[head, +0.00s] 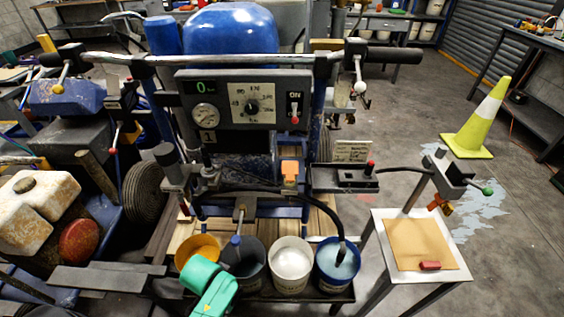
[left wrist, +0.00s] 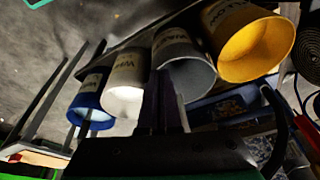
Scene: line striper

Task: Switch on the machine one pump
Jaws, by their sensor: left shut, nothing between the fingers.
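The control panel of machine one (head: 244,98) faces me in the head view, with a "1" label (head: 208,137) below it. At its right end is a switch (head: 294,109) marked ON, its red-tipped lever pointing down, away from the word. A dial (head: 252,104), a round gauge (head: 205,116) and a green display showing 0 (head: 204,86) are beside it. My left gripper's green-cased hand (head: 209,287) is low in front of the buckets, well below the panel. In the left wrist view its dark fingers (left wrist: 172,92) are shut and empty, before the grey bucket. My right gripper is not in view.
A yellow bucket (head: 197,249), a dark grey bucket (head: 243,258), a white bucket (head: 290,263) and a blue bucket (head: 337,261) stand in a row below the panel. A handlebar (head: 290,59) crosses above it. A small table (head: 418,268) is at right.

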